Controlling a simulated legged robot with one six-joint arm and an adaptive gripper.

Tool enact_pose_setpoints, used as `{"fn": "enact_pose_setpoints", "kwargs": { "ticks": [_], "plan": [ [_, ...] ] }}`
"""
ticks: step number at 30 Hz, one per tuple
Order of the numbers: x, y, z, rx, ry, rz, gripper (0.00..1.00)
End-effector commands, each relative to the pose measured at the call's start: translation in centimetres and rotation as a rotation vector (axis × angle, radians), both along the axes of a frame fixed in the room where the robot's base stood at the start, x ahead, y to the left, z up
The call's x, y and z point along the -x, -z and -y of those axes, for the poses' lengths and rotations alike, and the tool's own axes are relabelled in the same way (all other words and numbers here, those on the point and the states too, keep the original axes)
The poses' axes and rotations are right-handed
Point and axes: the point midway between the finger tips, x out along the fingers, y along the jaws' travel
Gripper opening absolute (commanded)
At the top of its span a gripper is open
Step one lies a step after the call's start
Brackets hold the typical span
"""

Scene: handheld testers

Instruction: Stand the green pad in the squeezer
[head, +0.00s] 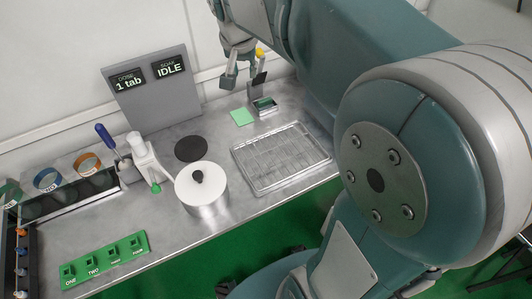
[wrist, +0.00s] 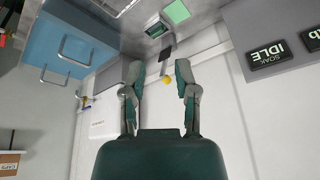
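The green pad (head: 242,117) lies flat on the grey metal bench; it also shows at the top of the wrist view (wrist: 176,12). What looks like the squeezer (head: 264,105) stands just right of the pad, a small grey device with a dark green opening and an upright black lever with a yellow knob (head: 259,52). It also shows in the wrist view (wrist: 156,28). My gripper (wrist: 160,72) is open and empty, its fingers spread. In the head view my gripper (head: 241,78) is above and behind the pad, close beside the lever; I cannot tell whether they touch.
A white-lidded pot (head: 204,191), a black disc (head: 191,149) and a white dispenser (head: 146,160) stand left. A grey display panel (head: 154,88) reads "1 tab" and "IDLE". A numbered green block (head: 104,259) lies front left.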

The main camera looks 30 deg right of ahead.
Motion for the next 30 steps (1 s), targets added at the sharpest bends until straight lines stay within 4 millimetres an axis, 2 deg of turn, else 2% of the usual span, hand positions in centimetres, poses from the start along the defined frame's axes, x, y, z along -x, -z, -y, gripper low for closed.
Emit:
{"fn": "enact_pose_setpoints", "kwargs": {
  "ticks": [1,7,12,15,18,21,30],
  "plan": [
    [2.1,-0.5,-0.5,0.003,-0.048,0.012,0.39],
    [9.2,-0.4,-2.2,0.022,-0.245,0.051,0.39],
    [14.9,1.1,-3.5,0.047,-0.408,0.089,0.39],
    [17.6,2.3,-4.1,0.064,-0.49,0.109,0.39],
    [19.3,3.3,-4.5,0.077,-0.547,0.125,0.39],
    [20.1,3.9,-4.6,0.084,-0.577,0.131,0.39],
    [20.2,4.0,-4.7,0.085,-0.583,0.13,0.39]
  ]
}}
